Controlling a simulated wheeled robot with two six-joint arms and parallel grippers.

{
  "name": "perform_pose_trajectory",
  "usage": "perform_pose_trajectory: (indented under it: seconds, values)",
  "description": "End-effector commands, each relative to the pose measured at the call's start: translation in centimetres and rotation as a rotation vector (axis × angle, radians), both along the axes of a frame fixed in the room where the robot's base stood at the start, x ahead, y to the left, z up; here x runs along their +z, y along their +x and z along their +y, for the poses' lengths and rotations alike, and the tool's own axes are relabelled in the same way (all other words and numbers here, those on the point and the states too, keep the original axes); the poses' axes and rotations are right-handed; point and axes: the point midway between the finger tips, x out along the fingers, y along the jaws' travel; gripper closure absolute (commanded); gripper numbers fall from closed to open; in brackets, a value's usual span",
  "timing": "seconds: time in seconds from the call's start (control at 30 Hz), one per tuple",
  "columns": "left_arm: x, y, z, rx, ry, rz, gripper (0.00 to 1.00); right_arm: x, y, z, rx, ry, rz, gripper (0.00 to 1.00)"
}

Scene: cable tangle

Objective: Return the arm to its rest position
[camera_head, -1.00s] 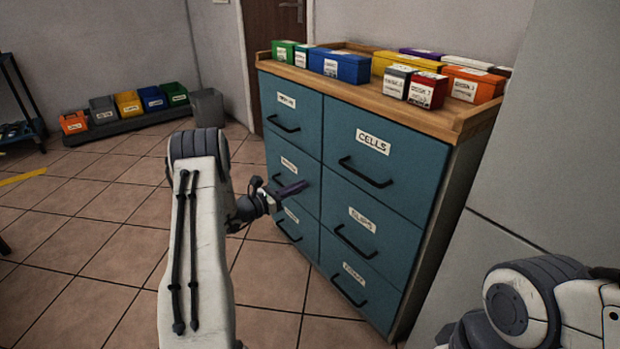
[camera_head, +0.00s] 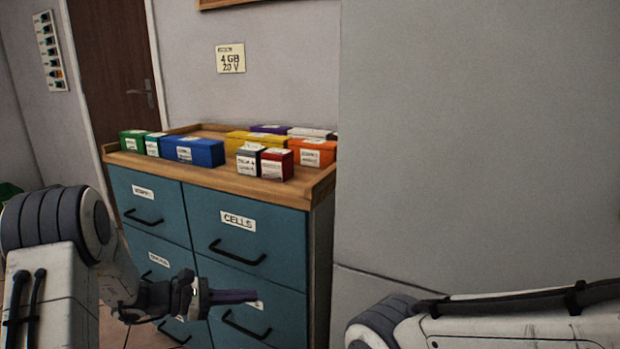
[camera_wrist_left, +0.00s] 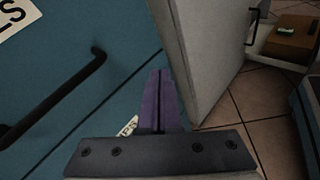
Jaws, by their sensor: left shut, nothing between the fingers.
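My left arm comes in from the left in the head view, and its left gripper (camera_head: 232,297) is in front of the blue drawer cabinet (camera_head: 164,205). The purple fingers are together with nothing between them. In the left wrist view the shut fingers (camera_wrist_left: 160,90) point toward the cabinet's right edge, near a black drawer handle (camera_wrist_left: 60,95). I cannot tell whether they touch the cabinet. My right arm (camera_head: 500,315) shows at the bottom right of the head view; its gripper is out of frame.
Several coloured boxes, including a blue one (camera_head: 193,151) and a red one (camera_head: 277,164), stand on the cabinet's wooden top (camera_head: 214,181). A grey wall panel (camera_head: 480,150) stands close on the right. In the wrist view, tiled floor (camera_wrist_left: 255,100) lies past the cabinet.

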Motion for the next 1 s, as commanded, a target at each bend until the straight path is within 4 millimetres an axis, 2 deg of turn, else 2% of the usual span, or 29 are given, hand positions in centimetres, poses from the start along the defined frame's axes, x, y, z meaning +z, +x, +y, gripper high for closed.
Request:
perform_pose_trajectory:
  seconds: [0.03,0.1,0.17,0.2,0.3,0.4,0.43,0.5,0.6,0.87,0.9,1.0]
  values:
    - [1.0,-2.2,-3.7,-0.137,0.072,-0.023,1.00,0.0,0.0,0.0,0.000,0.000,0.000,0.09]
    - [1.6,-5.9,-7.7,-0.324,0.179,-0.060,1.00,0.0,0.0,0.0,0.000,0.000,0.000,0.09]
    - [2.1,-9.5,-10.5,-0.496,0.277,-0.107,1.00,0.0,0.0,0.0,0.000,0.000,0.000,0.09]
    - [2.3,-12.2,-12.1,-0.618,0.347,-0.148,1.00,0.0,0.0,0.0,0.000,0.000,0.000,0.09]
    - [2.7,-19.2,-14.3,-0.940,0.532,-0.291,1.00,0.0,0.0,0.0,0.000,0.000,0.000,0.09]
    - [2.7,-24.5,-14.4,-1.223,0.697,-0.462,1.00,0.0,0.0,0.0,0.000,0.000,0.000,0.09]
    - [2.7,-25.7,-14.1,-1.294,0.739,-0.514,1.00,0.0,0.0,0.0,0.000,0.000,0.000,0.09]
    - [2.7,-27.8,-13.5,-1.438,0.823,-0.632,1.00,0.0,0.0,0.0,0.000,0.000,0.000,0.09]
    - [2.8,-29.7,-12.5,-1.604,0.921,-0.794,1.00,0.0,0.0,0.0,0.000,0.000,0.000,0.09]
    - [3.3,-32.0,-10.6,-1.917,1.106,-1.211,1.00,0.0,0.0,0.0,0.000,0.000,0.000,0.09]
    - [4.9,-31.8,-10.6,-1.917,1.108,-1.203,1.00,1.6,0.0,0.0,0.000,-0.001,0.001,0.09]
    - [6.8,-31.7,-10.6,-1.911,1.105,-1.191,1.00,3.6,0.0,0.0,0.000,0.001,-0.001,0.09]
